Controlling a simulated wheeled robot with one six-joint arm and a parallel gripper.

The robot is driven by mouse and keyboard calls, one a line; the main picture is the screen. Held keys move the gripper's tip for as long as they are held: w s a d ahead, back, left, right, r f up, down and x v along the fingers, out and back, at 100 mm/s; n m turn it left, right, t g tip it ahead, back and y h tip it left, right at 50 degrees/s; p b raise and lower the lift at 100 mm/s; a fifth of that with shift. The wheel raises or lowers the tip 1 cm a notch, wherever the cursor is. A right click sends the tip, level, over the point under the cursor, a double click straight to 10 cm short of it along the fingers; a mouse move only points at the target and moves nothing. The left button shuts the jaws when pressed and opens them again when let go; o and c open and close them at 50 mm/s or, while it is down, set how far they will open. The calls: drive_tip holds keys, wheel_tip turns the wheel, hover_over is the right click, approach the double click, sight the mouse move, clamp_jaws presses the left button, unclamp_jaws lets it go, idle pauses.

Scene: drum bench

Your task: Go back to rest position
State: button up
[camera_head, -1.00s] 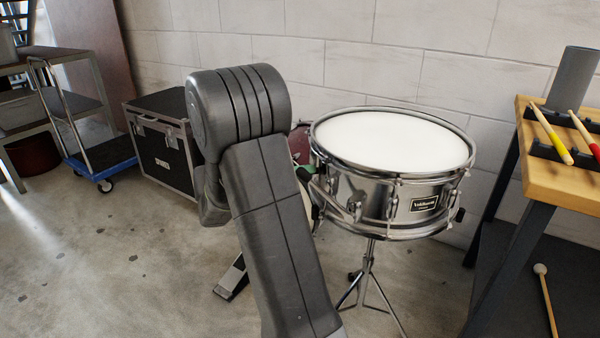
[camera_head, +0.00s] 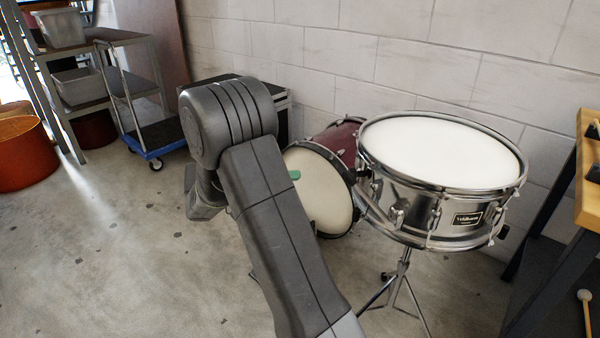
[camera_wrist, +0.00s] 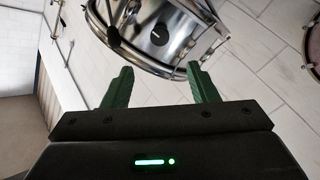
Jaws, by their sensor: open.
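My gripper (camera_wrist: 160,85) shows in the wrist view with its two green fingers spread apart and nothing between them. The silver snare drum (camera_wrist: 165,32) lies beyond the fingertips in that view, apart from them.
A red bass drum (camera_head: 322,190) lies behind my arm, left of the snare. A wooden bench (camera_head: 590,195) is at the right edge, with a mallet (camera_head: 586,312) low beside it. A blue cart (camera_head: 158,140) and an orange drum (camera_head: 25,155) are at the left.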

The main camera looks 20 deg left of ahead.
idle(0.3)
drive_tip(key=b+x, duration=0.4)
drive_tip(key=x, duration=0.9)
drive_tip(key=shift+w+d, duration=0.2)
drive_tip(key=shift+d, duration=0.15)
drive_tip(key=shift+a, duration=0.1)
